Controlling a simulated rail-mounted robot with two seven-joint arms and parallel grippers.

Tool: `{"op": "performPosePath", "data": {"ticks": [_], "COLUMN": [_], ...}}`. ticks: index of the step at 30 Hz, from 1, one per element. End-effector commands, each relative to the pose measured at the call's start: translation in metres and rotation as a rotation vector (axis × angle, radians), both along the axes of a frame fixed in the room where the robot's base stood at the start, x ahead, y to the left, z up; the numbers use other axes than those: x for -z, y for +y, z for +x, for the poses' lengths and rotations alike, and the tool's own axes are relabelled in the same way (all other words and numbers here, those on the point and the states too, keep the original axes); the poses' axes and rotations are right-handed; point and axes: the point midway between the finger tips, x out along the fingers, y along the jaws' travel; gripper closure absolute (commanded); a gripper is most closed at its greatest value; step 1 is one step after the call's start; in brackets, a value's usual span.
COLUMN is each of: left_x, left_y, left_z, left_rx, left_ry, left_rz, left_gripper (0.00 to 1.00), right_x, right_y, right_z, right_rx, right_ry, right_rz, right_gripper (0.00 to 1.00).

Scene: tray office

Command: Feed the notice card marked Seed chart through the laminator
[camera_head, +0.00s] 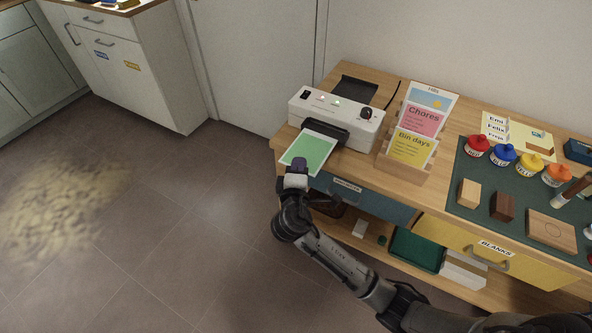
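A green card with a white border (308,150) lies at the front of the white laminator (336,115), its far edge at the dark feed slot. No wording can be read on it, so I cannot confirm that it is the Seed chart card. My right gripper (299,166) is at the card's near edge, beyond the front of the bench, and appears shut on it; the fingertips are small and partly merge with the card. The laminator has a dark knob, and a small green light shows on top. My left gripper is not in view.
A wooden rack (403,167) with the Chores card (425,118) and the Bin days card (411,147) stands right of the laminator. A black tray (356,90) is behind it. Paint pots and wooden blocks sit on a dark mat (471,178) further right.

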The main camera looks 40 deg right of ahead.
Motion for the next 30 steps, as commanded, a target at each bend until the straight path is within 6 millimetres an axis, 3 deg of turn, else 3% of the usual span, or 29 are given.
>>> {"op": "performPosePath", "data": {"ticks": [17,30], "left_x": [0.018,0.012], "left_y": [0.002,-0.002], "left_z": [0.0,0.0], "left_rx": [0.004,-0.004], "left_ry": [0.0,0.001], "left_rz": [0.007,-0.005], "left_gripper": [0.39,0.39], "right_x": [0.005,0.003], "right_y": [-0.036,-0.063], "right_z": [0.015,0.027], "right_rx": [0.001,0.001], "right_ry": [0.001,0.0], "right_rz": [-0.002,0.0], "right_gripper": [1.0,1.0]}}
